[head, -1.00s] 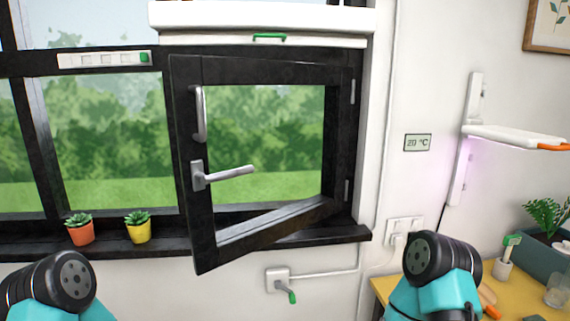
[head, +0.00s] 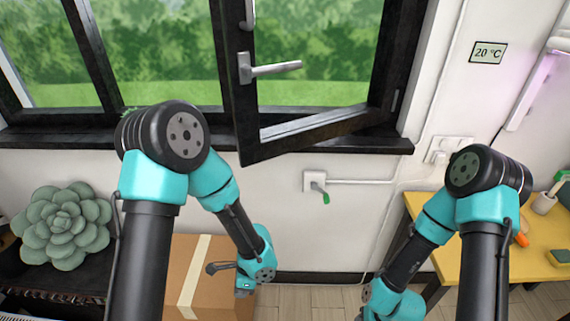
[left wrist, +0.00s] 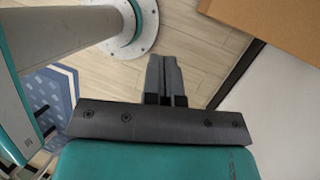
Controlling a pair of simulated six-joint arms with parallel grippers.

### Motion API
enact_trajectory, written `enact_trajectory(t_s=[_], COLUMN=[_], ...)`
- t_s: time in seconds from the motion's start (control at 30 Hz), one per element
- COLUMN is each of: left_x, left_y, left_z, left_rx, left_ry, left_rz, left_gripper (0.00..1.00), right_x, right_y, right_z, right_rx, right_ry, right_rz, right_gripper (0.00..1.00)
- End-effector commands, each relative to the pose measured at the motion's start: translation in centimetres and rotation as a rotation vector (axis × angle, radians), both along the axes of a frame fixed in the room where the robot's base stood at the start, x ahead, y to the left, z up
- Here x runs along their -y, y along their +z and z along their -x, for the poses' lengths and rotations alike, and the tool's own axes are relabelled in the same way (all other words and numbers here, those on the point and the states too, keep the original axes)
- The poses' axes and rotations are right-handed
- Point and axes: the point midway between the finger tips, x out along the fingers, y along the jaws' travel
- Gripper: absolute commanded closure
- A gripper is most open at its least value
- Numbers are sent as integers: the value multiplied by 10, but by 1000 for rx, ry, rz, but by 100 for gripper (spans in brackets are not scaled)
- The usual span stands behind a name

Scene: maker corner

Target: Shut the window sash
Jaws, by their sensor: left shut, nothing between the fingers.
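The black-framed window sash (head: 244,120) stands ajar in the head view, its free left edge swung into the room and its hinge side at the right. Its upper part is cut off. A grey lever handle (head: 272,69) on the free edge points right, and part of a grey pull bar (head: 248,14) shows above it. My left gripper is low, below the window and in front of a cardboard box; its fingers show in the left wrist view (left wrist: 165,78), shut and empty, well away from the sash. My right arm hangs at the right, its gripper out of view.
The cardboard box (head: 220,255) stands on the floor under the window. A large succulent (head: 62,228) is at the left. A yellow table (head: 435,225) is at the right. A wall box with a green-tipped lever (head: 315,182) sits below the sill (head: 345,143).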

Motion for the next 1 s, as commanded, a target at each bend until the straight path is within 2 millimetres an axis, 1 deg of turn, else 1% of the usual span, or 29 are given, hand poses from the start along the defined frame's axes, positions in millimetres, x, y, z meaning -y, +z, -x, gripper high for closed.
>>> enact_trajectory(t_s=[0.03, 0.1, 0.17, 0.27, 0.3, 0.37, 0.4, 0.47, 0.5, 0.53, 0.6, 0.7, 0.8, 0.83, 0.9, 1.0], left_x=[5, 11, 18, 36, 45, 60, 73, 93, 107, 118, 143, 172, 188, 190, 193, 192], left_y=[13, 33, 51, 87, 103, 129, 148, 177, 198, 213, 248, 286, 307, 311, 315, 315], left_z=[-12, -29, -45, -71, -81, -95, -103, -113, -118, -120, -122, -119, -115, -114, -113, -113], left_rx=[23, 58, 94, 170, 207, 268, 312, 384, 436, 477, 569, 677, 743, 754, 766, 765], left_ry=[-115, -271, -399, -596, -669, -770, -834, -920, -972, -1006, -1070, -1124, -1147, -1150, -1153, -1153], left_rz=[-54, -140, -219, -362, -423, -517, -581, -681, -749, -799, -908, -1030, -1100, -1112, -1124, -1124], left_gripper=[100, 100, 100, 100, 100, 100, 100, 100, 100, 100, 100, 100, 100, 100, 100, 100], right_x=[0, 0, 0, 0, 0, 0, 0, 0, 0, 0, 0, 0, 0, 0, 0, 0], right_y=[0, 0, 0, 0, 0, 0, 0, 0, 0, 0, 0, 0, 0, 0, 0, 0], right_z=[0, 0, 0, 0, 0, 0, 0, 0, 0, 0, 0, 0, 0, 0, 0, 0], right_rx=[0, 0, 0, 0, 0, 0, 0, 0, 0, 0, 0, 0, 0, 0, 0, 0], right_ry=[0, 0, 0, 0, 0, 0, 0, 0, 0, 0, 0, 0, 0, 0, 0, 0], right_rz=[0, 0, 0, 0, 0, 0, 0, 0, 0, 0, 0, 0, 0, 0, 0, 0], right_gripper=[57, 57, 57, 57, 57, 57, 57, 57, 57, 57, 57, 57, 57, 57, 57, 57])
